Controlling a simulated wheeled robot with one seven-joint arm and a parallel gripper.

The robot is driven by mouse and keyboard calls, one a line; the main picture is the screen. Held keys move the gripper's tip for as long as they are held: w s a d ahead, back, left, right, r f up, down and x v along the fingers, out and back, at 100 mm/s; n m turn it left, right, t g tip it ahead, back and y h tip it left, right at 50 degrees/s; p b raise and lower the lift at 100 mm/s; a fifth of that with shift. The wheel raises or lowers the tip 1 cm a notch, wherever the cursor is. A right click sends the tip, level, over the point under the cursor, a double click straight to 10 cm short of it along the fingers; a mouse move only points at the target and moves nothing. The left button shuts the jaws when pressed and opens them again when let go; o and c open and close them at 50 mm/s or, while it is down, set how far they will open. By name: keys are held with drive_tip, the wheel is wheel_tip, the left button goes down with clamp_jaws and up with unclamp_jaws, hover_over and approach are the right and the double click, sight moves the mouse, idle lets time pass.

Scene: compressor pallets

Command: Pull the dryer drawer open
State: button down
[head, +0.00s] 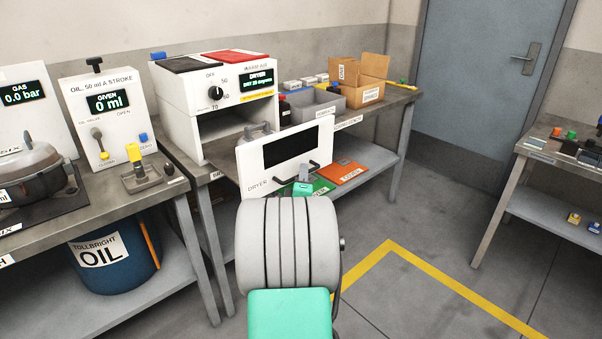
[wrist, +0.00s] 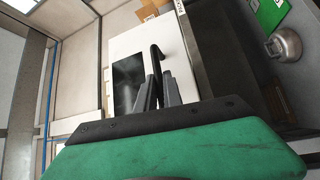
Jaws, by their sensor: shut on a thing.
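The dryer (head: 215,105) is a white unit with a dial and a lit display, on the bench against the wall. Its drawer front (head: 270,170), white with a dark window and the label DRYER, stands well out from the body, and the body's opening shows behind it. My gripper (head: 304,180) is at the dark bar handle on the drawer front, partly hidden by my arm in the head view. In the wrist view the fingers (wrist: 157,90) are closed around the black handle (wrist: 156,60). The drawer's inside is mostly hidden behind its front.
Grey bins (head: 318,103) and an open cardboard box (head: 361,75) stand on the bench to the right. An orange mat (head: 348,172) lies near the drawer. An oil dispenser (head: 104,115) stands left. The floor at right is clear, up to another table (head: 560,150).

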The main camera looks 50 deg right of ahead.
drive_tip(key=shift+f, duration=0.1)
drive_tip(key=c, duration=1.5)
unclamp_jaws()
drive_tip(key=shift+a, duration=0.1)
drive_tip(key=v, duration=0.7)
drive_tip(key=shift+s+a+b, duration=0.15)
drive_tip(key=shift+a+b, duration=0.1)
drive_tip(key=shift+b, duration=0.05)
